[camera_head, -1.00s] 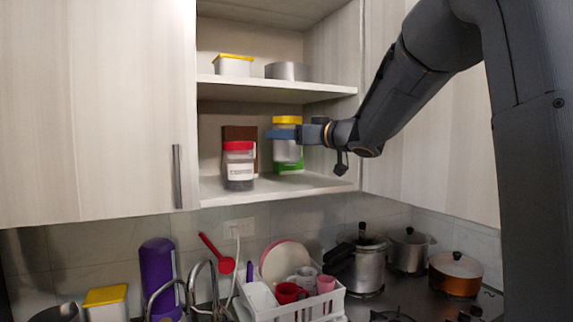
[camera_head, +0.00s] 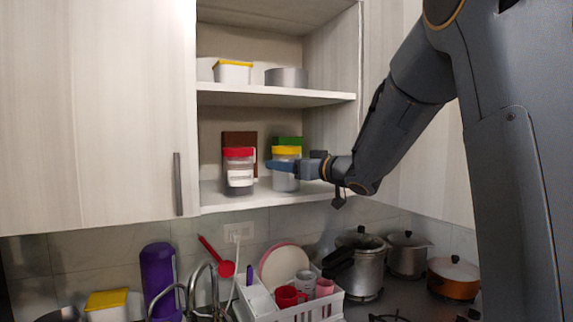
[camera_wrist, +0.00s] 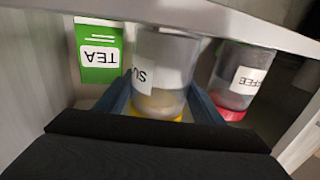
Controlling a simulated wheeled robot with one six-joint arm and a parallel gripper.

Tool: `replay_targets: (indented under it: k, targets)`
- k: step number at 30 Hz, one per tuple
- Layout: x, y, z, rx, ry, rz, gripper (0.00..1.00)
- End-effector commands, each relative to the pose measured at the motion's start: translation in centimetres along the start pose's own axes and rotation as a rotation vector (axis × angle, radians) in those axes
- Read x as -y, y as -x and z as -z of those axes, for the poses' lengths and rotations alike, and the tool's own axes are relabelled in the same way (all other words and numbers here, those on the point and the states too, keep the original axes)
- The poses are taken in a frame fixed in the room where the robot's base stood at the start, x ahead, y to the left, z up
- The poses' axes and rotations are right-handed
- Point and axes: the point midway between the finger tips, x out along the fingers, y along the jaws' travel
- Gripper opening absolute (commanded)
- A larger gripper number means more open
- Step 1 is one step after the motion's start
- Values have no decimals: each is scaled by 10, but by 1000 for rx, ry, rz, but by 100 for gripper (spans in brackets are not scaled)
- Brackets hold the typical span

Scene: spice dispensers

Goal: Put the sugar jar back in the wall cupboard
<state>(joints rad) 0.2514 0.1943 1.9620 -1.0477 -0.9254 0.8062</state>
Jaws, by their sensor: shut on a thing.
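The sugar jar (camera_head: 285,182) is clear with a yellow lid and stands upright at the lower shelf of the open wall cupboard (camera_head: 330,95). In the wrist view the jar (camera_wrist: 160,75) appears upside down, with the start of its "SU" label showing. My gripper (camera_head: 283,165) is shut on the jar from the right, just below the lid. Its fingers (camera_wrist: 160,105) lie on both sides of the jar. I cannot tell whether the jar's base touches the shelf.
A red-lidded coffee jar (camera_head: 239,170) stands left of the sugar jar. A green tea box (camera_head: 289,141) and a brown box (camera_head: 232,138) are behind. The upper shelf (camera_head: 270,94) is close above. A dish rack (camera_head: 325,308) and pots (camera_head: 365,265) are below.

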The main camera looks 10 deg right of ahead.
Motion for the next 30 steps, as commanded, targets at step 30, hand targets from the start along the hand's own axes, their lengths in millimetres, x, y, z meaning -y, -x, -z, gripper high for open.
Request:
replay_targets:
  k: [30]
  targets:
    - [-1,90,1,-1,1,-4,81]
